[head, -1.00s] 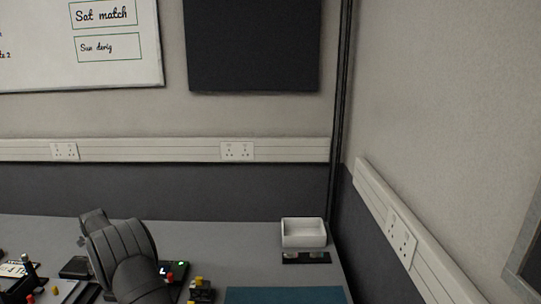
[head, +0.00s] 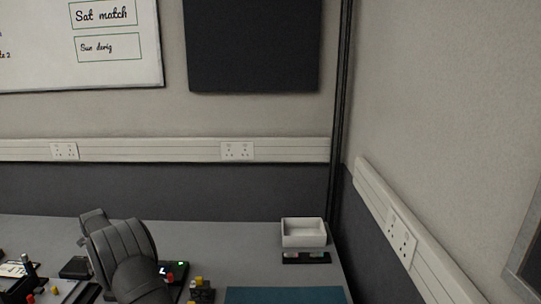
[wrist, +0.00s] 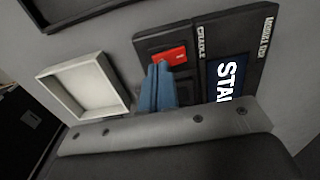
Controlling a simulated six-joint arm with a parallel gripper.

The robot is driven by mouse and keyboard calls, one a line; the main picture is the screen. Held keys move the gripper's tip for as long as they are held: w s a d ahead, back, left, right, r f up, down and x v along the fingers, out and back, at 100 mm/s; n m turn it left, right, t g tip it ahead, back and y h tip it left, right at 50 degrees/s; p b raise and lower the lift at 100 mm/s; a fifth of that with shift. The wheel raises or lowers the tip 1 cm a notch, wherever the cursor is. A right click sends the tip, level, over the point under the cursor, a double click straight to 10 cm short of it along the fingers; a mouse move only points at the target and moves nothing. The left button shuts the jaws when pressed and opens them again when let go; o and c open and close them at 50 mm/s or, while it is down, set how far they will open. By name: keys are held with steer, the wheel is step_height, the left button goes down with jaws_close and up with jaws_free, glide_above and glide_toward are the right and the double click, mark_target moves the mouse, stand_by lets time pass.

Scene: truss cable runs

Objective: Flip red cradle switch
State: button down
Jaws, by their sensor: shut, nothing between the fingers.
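The red cradle switch (wrist: 167,57) is a red rocker in a dark panel (wrist: 150,43) labelled CRADLE, in the upper middle of the wrist view. My gripper (wrist: 161,70) shows as blue fingers, shut and empty. Its fingertips overlap the lower edge of the red rocker in the picture; I cannot tell whether they touch it. The fingers hide part of the panel below the switch. In the head view my arm covers the gripper, and I cannot make out the cradle switch for certain.
In the wrist view, a screen (wrist: 228,80) reading "STA" sits right of the switch and a pale square tray (wrist: 83,88) lies left. In the head view, a white bin (head: 303,241) stands at the desk's back right, a teal mat (head: 284,295) in front.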

steer(key=shift+f, duration=0.85)
stand_by(0.6)
steer(key=shift+r, duration=3.5)
step_height(320, 180, down, 7)
steer(key=shift+r, duration=0.1)
